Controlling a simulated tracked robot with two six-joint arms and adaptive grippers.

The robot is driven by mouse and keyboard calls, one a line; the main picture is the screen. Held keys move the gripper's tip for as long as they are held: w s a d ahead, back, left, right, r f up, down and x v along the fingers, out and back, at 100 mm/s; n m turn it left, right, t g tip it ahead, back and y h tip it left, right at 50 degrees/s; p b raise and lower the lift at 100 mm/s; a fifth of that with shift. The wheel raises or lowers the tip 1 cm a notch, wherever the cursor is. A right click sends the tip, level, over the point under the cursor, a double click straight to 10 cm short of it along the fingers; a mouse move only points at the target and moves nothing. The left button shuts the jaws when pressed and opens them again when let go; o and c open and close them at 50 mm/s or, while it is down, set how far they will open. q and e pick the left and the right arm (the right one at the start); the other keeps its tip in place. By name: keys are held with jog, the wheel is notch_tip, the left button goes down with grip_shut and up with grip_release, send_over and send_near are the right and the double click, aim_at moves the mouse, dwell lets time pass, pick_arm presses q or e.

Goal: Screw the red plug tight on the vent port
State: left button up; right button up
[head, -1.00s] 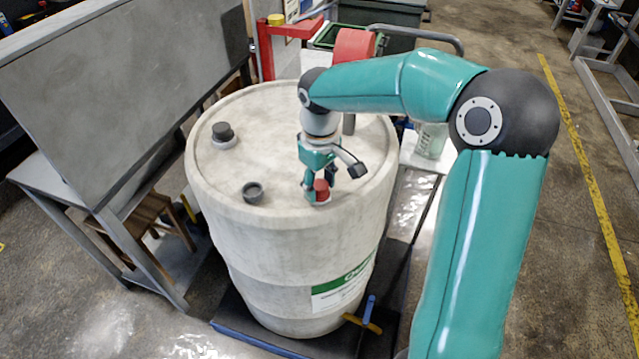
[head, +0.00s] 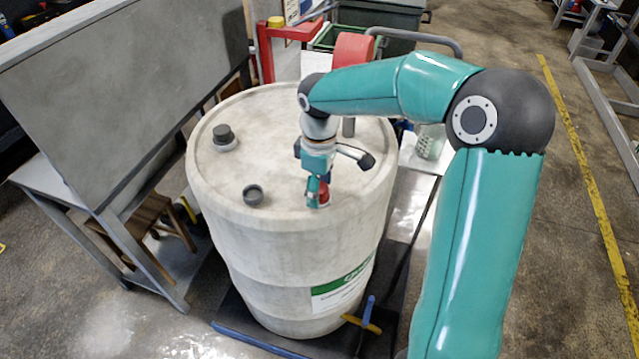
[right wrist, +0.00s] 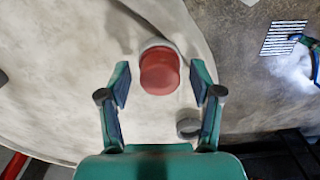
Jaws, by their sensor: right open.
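The red plug (head: 324,193) sits upright on the vent port near the front right of the drum's top. In the right wrist view the red plug (right wrist: 160,75) shows between and just beyond my fingertips, with the pale collar of the vent port (right wrist: 157,44) behind it. My right gripper (head: 317,190) points down at the plug, and one finger partly hides it in the head view. The right wrist view shows the right gripper (right wrist: 160,88) open, with a gap on both sides of the plug. My left gripper is not in view.
The white drum (head: 285,250) has a dark cap (head: 223,134) on a raised port and a dark grey ring (head: 253,194) on its top. A large grey panel (head: 120,90) stands close on the left.

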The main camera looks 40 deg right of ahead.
jog(key=n+p, duration=0.1)
jog(key=n, duration=0.5)
jog(key=n+p, duration=0.1)
jog(key=n, duration=0.1)
jog(key=shift+r+n, duration=0.1)
jog(key=shift+n, duration=0.3)
jog(key=n+p, duration=0.1)
jog(key=n, duration=0.6)
jog(key=shift+c, duration=0.2)
jog(key=c, duration=1.2)
jog(key=m, duration=0.2)
jog(key=shift+f+m+b, duration=0.2)
jog(key=shift+m+b, duration=0.15)
jog(key=shift+m, duration=0.05)
grip_shut()
jog(key=shift+r+m, duration=0.1)
jog(key=shift+m, duration=1.7)
jog(key=o, duration=1.3)
grip_release()
